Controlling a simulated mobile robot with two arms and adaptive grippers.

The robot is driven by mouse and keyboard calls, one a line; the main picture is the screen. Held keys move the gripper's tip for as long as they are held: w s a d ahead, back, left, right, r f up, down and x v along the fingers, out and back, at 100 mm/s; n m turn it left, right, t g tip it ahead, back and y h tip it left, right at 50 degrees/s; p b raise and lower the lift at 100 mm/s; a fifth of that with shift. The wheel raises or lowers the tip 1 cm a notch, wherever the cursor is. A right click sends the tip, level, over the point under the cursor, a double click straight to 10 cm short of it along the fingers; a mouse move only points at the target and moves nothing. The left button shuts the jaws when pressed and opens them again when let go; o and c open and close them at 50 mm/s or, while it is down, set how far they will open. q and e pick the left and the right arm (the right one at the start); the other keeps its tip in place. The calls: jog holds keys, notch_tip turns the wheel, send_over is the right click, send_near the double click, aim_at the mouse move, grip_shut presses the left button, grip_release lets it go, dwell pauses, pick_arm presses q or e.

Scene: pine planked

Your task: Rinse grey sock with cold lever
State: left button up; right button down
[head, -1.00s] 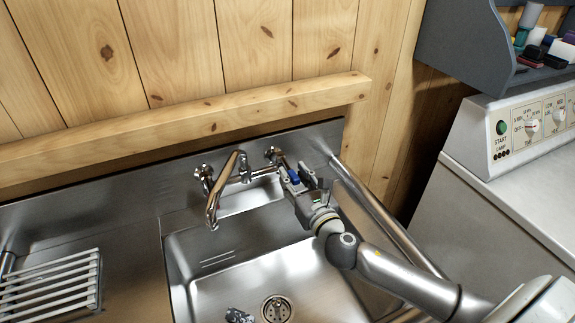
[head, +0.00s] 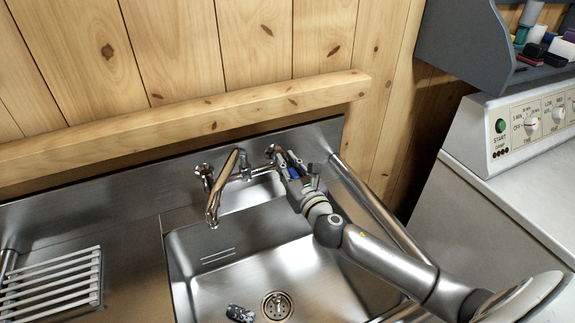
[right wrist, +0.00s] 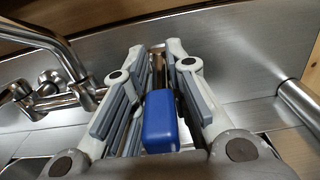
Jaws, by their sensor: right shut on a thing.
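The chrome tap (head: 213,195) is fixed to the steel back panel, with its spout hanging over the sink (head: 320,275). No water shows at the spout. My right gripper (head: 289,164) is at the tap's right side, shut on the blue-marked cold lever (head: 295,172). In the right wrist view the blue end of the cold lever (right wrist: 160,122) lies between the two fingers. The grey sock (head: 240,313) appears as a small dark, patterned bundle on the sink floor, left of the drain and partly cut by the frame edge. My left gripper is not in view.
The drain (head: 277,305) is uncovered. A white slatted rack (head: 50,285) sits on the left counter. A steel rail (head: 375,205) runs along the sink's right side. A white machine with dials (head: 530,150) and a grey shelf (head: 470,45) stand at the right.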

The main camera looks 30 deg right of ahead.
jog(key=shift+d, duration=0.1)
jog(key=shift+d+f+n+y+b, duration=0.1)
jog(key=shift+d+n+y+b, duration=0.1)
jog(key=shift+n+y, duration=0.3)
jog(key=shift+d+n+y+b, duration=0.2)
jog(key=shift+n+y, duration=0.1)
jog(key=shift+y, duration=0.3)
jog(key=n+y+b, duration=0.1)
jog(key=y+b, duration=0.1)
jog(key=n+g+y+b, duration=0.1)
jog(key=y+b, duration=0.1)
jog(key=d+n+y+b, duration=0.1)
jog(key=y, duration=0.1)
jog(key=shift+w+d+n+g+b, duration=0.1)
jog(key=shift+w+n+g+b, duration=0.2)
jog(key=shift+n+b, duration=0.1)
jog(key=c, duration=1.5)
grip_release()
jog(key=shift+s, duration=0.1)
jog(key=shift+s, duration=0.1)
